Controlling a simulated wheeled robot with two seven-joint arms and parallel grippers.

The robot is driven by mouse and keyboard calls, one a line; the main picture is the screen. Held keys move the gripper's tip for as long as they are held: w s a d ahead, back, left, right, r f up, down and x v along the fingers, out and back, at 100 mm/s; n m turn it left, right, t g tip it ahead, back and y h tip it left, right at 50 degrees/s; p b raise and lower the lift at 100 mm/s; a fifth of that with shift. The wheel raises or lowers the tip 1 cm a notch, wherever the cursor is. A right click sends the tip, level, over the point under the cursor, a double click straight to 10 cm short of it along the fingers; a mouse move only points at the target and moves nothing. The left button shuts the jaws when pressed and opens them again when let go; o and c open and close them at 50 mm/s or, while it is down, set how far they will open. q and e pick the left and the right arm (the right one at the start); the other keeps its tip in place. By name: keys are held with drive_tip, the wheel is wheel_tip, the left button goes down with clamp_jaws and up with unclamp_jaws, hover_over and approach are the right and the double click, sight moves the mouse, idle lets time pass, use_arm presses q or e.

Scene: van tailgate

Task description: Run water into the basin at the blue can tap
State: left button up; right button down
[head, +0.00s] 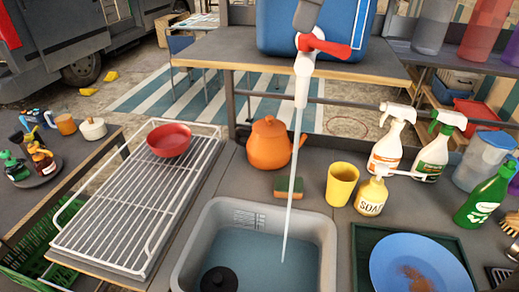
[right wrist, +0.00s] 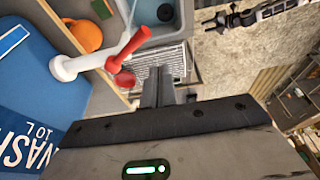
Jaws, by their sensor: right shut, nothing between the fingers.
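The blue can (head: 275,28) stands on the raised shelf; its white tap (head: 302,80) points down over the basin. The tap's red lever (head: 325,46) lies crosswise. A thin pale stream of water (head: 293,180) runs from the spout into the grey basin (head: 185,262), which holds bluish water and a black round thing (head: 218,279). My right gripper (head: 308,14) is shut and empty, above the tap in the picture. In the right wrist view its fingers (right wrist: 158,82) are beside the red lever (right wrist: 128,48); I cannot tell if they touch. My left gripper is not in view.
An orange kettle (head: 268,143), a sponge (head: 288,187), a yellow cup (head: 341,184) and a soap bottle (head: 371,196) stand behind the basin. A rack (head: 110,225) with a red bowl (head: 170,139) is left. A blue plate (head: 420,265) is right.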

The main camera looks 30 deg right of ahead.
drive_tip(key=shift+f+b, duration=0.6)
drive_tip(key=shift+f, duration=1.75)
idle(5.7)
